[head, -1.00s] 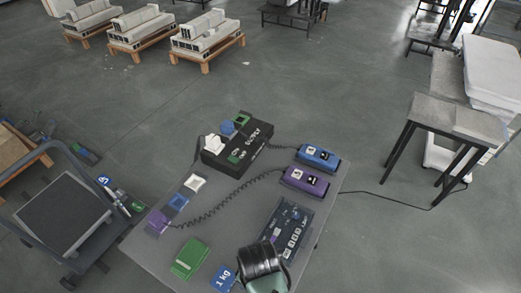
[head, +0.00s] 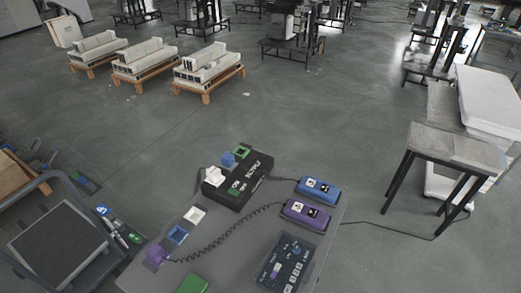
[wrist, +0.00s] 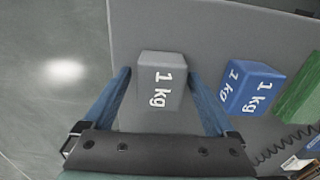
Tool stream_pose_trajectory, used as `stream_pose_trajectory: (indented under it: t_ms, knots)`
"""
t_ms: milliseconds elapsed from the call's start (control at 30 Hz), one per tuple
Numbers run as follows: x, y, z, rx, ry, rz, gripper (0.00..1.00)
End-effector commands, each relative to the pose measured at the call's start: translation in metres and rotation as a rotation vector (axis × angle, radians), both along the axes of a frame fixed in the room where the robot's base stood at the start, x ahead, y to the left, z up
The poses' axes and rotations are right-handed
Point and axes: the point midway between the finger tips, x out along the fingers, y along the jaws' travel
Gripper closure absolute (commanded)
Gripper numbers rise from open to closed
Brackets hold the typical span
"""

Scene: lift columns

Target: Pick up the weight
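A grey weight marked "1 kg" (wrist: 161,82) sits on the grey table top in the wrist view. A blue weight marked "1 kg" (wrist: 247,88) stands to its right. My gripper (wrist: 158,76) is open, with one blue finger on each side of the grey weight. No firm contact shows between the fingers and the weight. The head view shows neither the weights nor my gripper.
The table (head: 215,250) also holds a black box (head: 238,181), blue (head: 318,189) and purple (head: 306,213) handsets on coiled cords, a dark control panel (head: 287,262) and a green block (wrist: 301,92). A cart (head: 62,245) stands at left.

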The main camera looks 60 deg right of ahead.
Motion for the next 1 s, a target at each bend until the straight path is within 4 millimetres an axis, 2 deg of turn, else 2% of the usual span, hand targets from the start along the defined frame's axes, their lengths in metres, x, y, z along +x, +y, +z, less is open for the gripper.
stream_pose_trajectory:
  t_ms: [33,67,467,1000]
  knots:
    - [0.0002,-0.0001,0.0002,0.000,0.000,0.000,0.20]
    - [0.0001,-0.0001,0.0003,0.000,0.000,0.000,0.26]
    - [0.0001,-0.0001,0.0005,0.000,0.000,0.000,0.98]
    - [0.0018,-0.0016,0.0063,-0.004,-0.004,0.000,1.00]
